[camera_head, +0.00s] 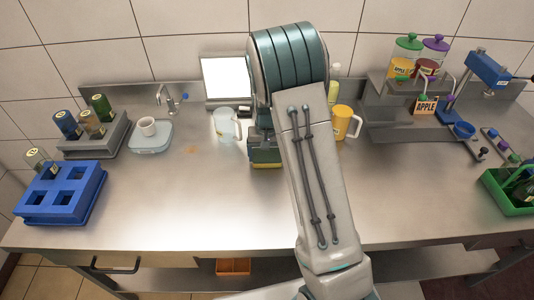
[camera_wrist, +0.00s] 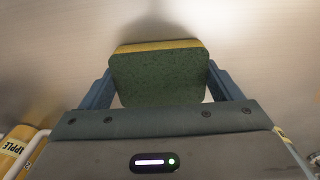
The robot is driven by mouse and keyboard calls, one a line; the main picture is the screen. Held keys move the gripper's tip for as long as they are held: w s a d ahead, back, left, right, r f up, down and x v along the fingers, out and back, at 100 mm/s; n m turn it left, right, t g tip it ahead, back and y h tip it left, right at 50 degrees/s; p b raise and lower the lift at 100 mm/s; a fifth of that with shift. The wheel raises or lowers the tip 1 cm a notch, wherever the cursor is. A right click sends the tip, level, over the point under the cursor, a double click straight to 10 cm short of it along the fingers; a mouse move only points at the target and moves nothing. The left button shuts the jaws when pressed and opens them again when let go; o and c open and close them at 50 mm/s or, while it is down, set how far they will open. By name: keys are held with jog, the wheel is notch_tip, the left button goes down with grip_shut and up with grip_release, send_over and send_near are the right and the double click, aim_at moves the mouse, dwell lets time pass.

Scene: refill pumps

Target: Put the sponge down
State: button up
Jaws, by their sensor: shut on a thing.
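The sponge (camera_wrist: 157,78) has a dark green scouring face and a yellow layer. In the wrist view it sits between the two blue fingers of my gripper (camera_wrist: 158,84), which is shut on it. In the head view the sponge (camera_head: 265,161) shows below my gripper (camera_head: 263,150), over the middle of the steel counter (camera_head: 220,195). My arm hides part of the gripper. A shadow lies close to the sponge in the wrist view; I cannot tell whether it touches the counter.
A clear jug (camera_head: 226,125) stands just left of the sponge, and a yellow mug (camera_head: 345,123) stands to the right behind my arm. A blue bottle rack (camera_head: 62,192) is at the left, a green crate (camera_head: 508,196) at the right. The front middle counter is clear.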

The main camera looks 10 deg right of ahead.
aim_at(267, 156)
jog(key=o, duration=0.9)
jog(key=shift+f, duration=0.1)
notch_tip(267, 156, up, 12)
jog(key=b, duration=0.1)
jog(key=s+r+n+t, duration=0.1)
jog(key=s+r, duration=0.3)
jog(key=s, duration=0.3)
jog(key=s+r+t, duration=0.1)
jog(key=s+r, duration=0.3)
jog(key=s, duration=0.3)
jog(key=shift+n+t, duration=0.6)
jog(key=shift+t, duration=0.1)
jog(key=shift+s, duration=6.55)
